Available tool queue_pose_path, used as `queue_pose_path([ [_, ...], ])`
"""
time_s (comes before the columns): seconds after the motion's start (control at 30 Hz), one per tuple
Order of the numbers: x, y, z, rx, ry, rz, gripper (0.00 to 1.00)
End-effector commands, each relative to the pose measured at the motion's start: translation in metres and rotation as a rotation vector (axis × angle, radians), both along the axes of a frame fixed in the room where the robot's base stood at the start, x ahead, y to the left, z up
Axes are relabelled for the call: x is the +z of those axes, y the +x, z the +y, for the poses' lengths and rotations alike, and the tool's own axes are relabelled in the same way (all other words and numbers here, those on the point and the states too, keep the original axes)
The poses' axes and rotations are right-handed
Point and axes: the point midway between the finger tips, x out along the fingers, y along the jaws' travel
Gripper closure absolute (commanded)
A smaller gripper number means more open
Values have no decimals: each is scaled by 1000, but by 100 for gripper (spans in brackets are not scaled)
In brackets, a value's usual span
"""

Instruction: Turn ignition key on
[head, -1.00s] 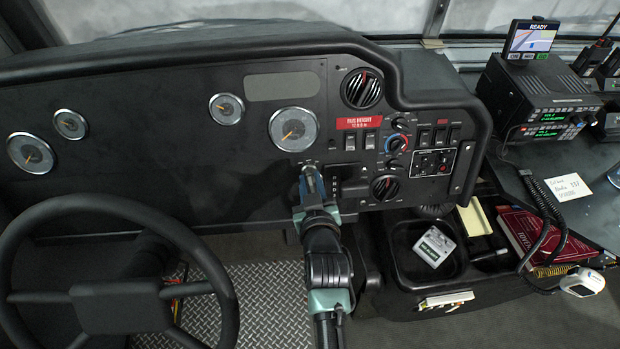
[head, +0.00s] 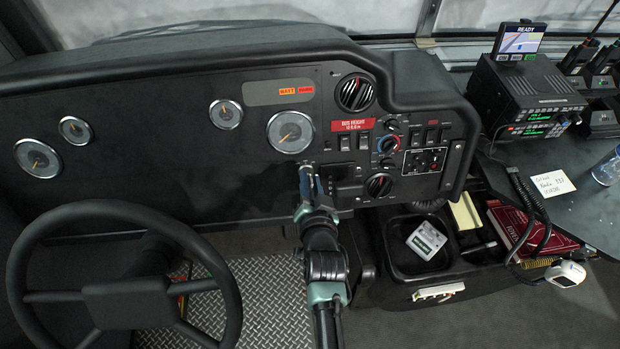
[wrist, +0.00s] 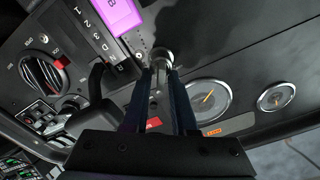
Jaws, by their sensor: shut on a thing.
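The ignition switch (wrist: 162,57) is a round metal cylinder on the black dash, seen between my fingertips in the wrist view. My gripper (wrist: 163,72) is shut at it, its two dark fingers reaching to the cylinder. The key itself is mostly hidden by the fingers. In the head view my gripper (head: 309,174) meets the dash below the large right gauge (head: 290,132). An orange and a red warning light (head: 296,90) glow in the display strip; the orange one reads BATT. An orange light (wrist: 211,132) also shows in the wrist view.
The steering wheel (head: 125,285) stands at the left. Switches and knobs (head: 388,144) fill the panel right of my gripper. A gear selector lever (wrist: 96,82) is close beside the fingers. A bin (head: 396,262) and a radio (head: 527,95) are at the right.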

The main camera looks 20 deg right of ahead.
Motion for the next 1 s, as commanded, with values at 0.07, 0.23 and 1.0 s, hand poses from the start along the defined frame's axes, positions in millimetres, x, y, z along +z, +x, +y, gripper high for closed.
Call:
queue_pose_path([
  [0.07,-1,-1,0,-8,20,-2,100],
  [0.23,-2,-1,0,-15,40,-6,100],
  [1.0,-1,-1,0,-15,42,-10,60],
])
